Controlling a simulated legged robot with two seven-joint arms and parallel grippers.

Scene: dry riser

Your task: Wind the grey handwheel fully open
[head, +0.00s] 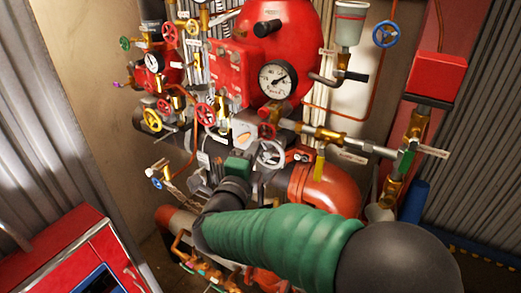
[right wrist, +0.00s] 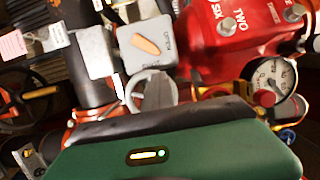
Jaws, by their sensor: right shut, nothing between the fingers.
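The grey handwheel (head: 271,154) is at the middle of the head view, on the pipework below the gauge. Its rim also shows in the right wrist view (right wrist: 133,88), partly hidden by my fingers. My right gripper (right wrist: 158,90) is shut and empty, with its fingertips in front of the wheel. I cannot tell whether they touch the rim. In the head view, my green-sleeved right arm reaches in from the lower right. A grey box with an orange pointer (right wrist: 146,44) sits right beyond the wheel. My left gripper is not in view.
A white gauge (head: 278,80) and a red housing (head: 235,68) stand above. Red, yellow, green and blue (head: 386,34) handwheels crowd the pipes. An orange pipe elbow (head: 325,188) lies right of the wheel. A red cabinet (head: 75,250) is at lower left.

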